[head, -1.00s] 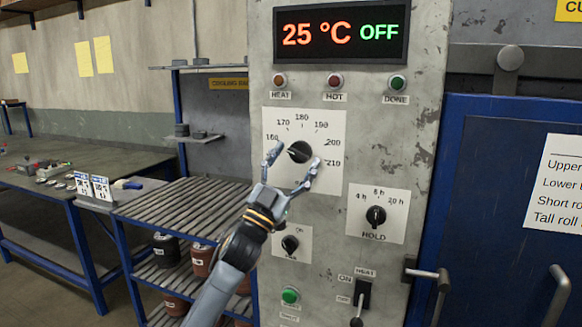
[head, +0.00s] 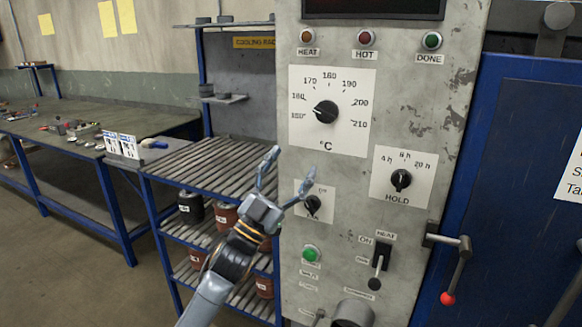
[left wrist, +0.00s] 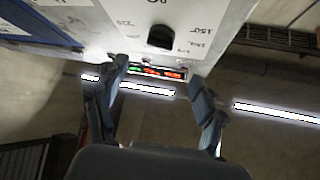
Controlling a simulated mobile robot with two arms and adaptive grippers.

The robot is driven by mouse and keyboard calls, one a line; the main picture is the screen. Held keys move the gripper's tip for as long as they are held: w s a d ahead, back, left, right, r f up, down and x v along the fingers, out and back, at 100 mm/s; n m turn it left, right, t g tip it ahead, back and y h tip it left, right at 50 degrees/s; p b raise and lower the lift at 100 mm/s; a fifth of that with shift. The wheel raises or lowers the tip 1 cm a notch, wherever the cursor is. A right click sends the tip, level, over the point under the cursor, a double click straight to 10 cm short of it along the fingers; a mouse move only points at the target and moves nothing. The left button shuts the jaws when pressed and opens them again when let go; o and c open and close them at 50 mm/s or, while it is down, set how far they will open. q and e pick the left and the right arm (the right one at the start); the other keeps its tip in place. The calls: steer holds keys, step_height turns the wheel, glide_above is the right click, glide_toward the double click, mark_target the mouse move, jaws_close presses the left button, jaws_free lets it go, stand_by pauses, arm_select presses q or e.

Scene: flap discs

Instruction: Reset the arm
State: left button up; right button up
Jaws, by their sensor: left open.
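My left gripper (head: 294,176) is open and empty in the head view. It is in front of the grey control panel (head: 345,225), below and left of the temperature dial (head: 326,111). One finger overlaps the edge of the small lower dial (head: 312,206); whether it touches cannot be told. The temperature dial (left wrist: 161,37) also shows there, beyond the fingers. My right gripper is not in view.
A slatted cooling rack (head: 215,165) with several dark and reddish pots stands left of the panel. A blue door (head: 505,190) and a lever with a red knob (head: 448,298) are to the right. The HOLD dial (head: 401,180) and HEAT switch (head: 381,262) stick out from the panel.

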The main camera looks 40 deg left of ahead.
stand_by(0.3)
arm_select(q)
steer(key=s+d+f+n+g+y, duration=0.1)
steer(key=s+d+f+n+g, duration=0.2)
steer(key=f, duration=0.6)
steer(key=d+f+n+g+y, duration=0.15)
steer(key=f+g, duration=0.35)
steer(key=f, duration=0.5)
steer(key=s+d+f+n+g+y, duration=0.1)
steer(key=s+d+f+g+y, duration=0.15)
steer(key=f+g, duration=0.45)
steer(key=s+d+f+m+g+h, duration=0.1)
steer(key=s+d+f+g, duration=0.35)
steer(key=s+f, duration=0.4)
steer(key=s+d+f+g+h, duration=0.25)
steer(key=s+d+f, duration=0.35)
steer(key=s, duration=0.5)
steer(key=s+f+g, duration=0.2)
steer(key=s+f, duration=0.1)
steer(key=f, duration=2.5)
steer(key=s+a+f+g, duration=0.1)
steer(key=s+a+f, duration=0.1)
steer(key=s+f, duration=1.3)
steer(key=shift+s+a+y, duration=0.2)
steer(key=shift+s+y, duration=0.25)
steer(key=shift+s, duration=0.15)
